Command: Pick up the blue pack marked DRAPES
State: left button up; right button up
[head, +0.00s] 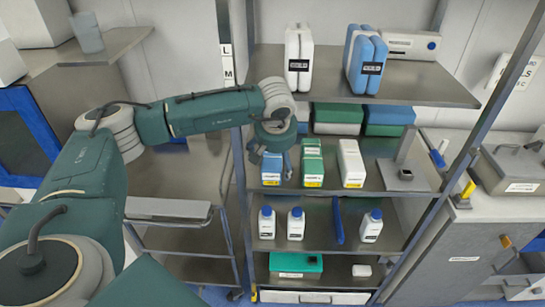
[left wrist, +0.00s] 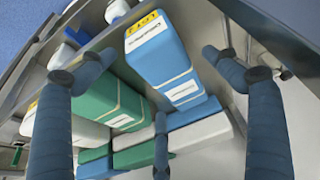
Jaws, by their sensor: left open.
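A blue pack (head: 366,62) with a dark label stands on the top shelf, right of a white pack. A smaller blue box (head: 271,168) with a yellow band stands on the shelf below. The lettering on both is too small to read. My left gripper (head: 273,160) is open and empty at the front of the small blue box, below the top shelf. In the left wrist view, my spread fingers (left wrist: 160,78) frame a blue box (left wrist: 158,50) with a white and yellow label, without visibly gripping it. My right gripper is not in view.
Green-and-white boxes (head: 312,164) and a white box (head: 351,164) stand right of the small blue box. The top shelf (head: 425,85) overhangs my gripper. A rack post (head: 240,190) is close on its left. White bottles (head: 296,224) stand on the shelf below.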

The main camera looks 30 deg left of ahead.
aim_at(276, 157)
pick_arm(q)
jog(key=p+x, duration=0.1)
jog(key=x, duration=0.2)
jog(key=shift+w+a+p, duration=0.25)
jog(key=shift+w+p, duration=0.05)
jog(key=shift+p, duration=0.05)
jog(key=c, duration=1.5)
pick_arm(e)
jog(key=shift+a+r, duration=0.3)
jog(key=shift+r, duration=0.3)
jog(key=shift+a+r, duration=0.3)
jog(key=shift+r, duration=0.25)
pick_arm(q)
jog(key=shift+r, duration=0.1)
